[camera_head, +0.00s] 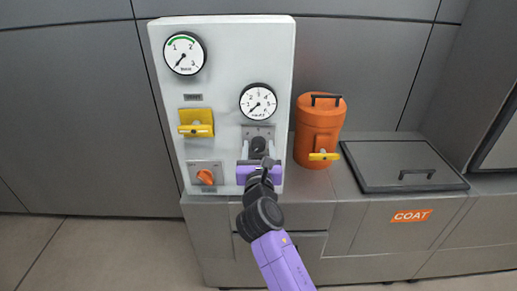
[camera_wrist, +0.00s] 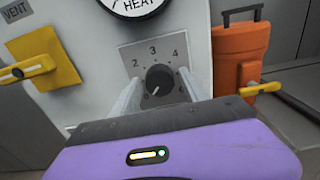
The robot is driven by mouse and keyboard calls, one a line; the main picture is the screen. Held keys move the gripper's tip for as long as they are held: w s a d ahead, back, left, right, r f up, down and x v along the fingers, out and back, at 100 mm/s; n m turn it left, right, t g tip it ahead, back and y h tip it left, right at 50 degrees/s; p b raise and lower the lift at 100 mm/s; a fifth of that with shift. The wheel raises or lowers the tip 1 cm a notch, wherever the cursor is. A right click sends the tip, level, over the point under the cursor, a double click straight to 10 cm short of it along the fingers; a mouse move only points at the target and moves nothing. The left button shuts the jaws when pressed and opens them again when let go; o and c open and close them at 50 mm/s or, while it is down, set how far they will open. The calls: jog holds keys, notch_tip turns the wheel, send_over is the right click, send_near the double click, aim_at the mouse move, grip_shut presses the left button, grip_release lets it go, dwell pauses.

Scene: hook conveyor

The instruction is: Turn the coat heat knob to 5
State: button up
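My gripper (camera_wrist: 165,92) is open, with one finger on each side of the knob and gaps between; I cannot tell any contact. In the head view my gripper (camera_head: 259,155) is in front of the knob (camera_head: 258,145), under the right-hand gauge (camera_head: 258,102). That gauge's needle points lower left.
The white panel also carries a left gauge (camera_head: 184,53), a yellow vent handle (camera_head: 196,123) and an orange knob (camera_head: 205,177). An orange canister (camera_head: 319,130) with a yellow tap stands close to the right. A lidded bin (camera_head: 400,165) labelled COAT is farther right.

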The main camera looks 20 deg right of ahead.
grip_shut()
jog(key=shift+m, duration=0.3)
